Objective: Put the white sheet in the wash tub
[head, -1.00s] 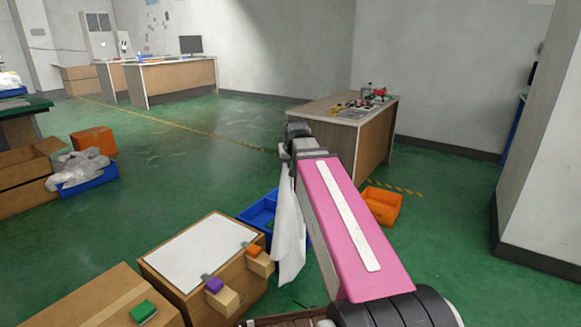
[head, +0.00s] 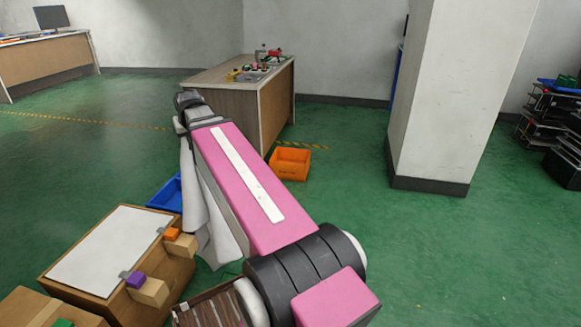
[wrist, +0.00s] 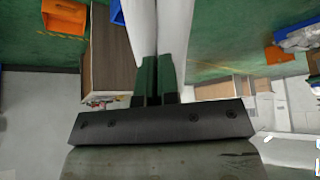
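My gripper (head: 187,103) is stretched out ahead at the far end of my pink arm. The white sheet (head: 212,235) hangs down from it, partly hidden behind the arm. In the wrist view the green fingers (wrist: 154,78) are close together with the white sheet (wrist: 155,25) between them. A blue tub (head: 165,193) is on the floor left of the hanging sheet, partly covered by a wooden box. An orange tub (head: 290,164) is on the floor right of the arm. I cannot tell which one is the wash tub.
A wooden box (head: 125,260) with a white top and purple and orange blocks stands at lower left. A table (head: 235,95) with small items is ahead. A white pillar (head: 455,95) and a dark rack (head: 555,125) stand right. Green floor between is clear.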

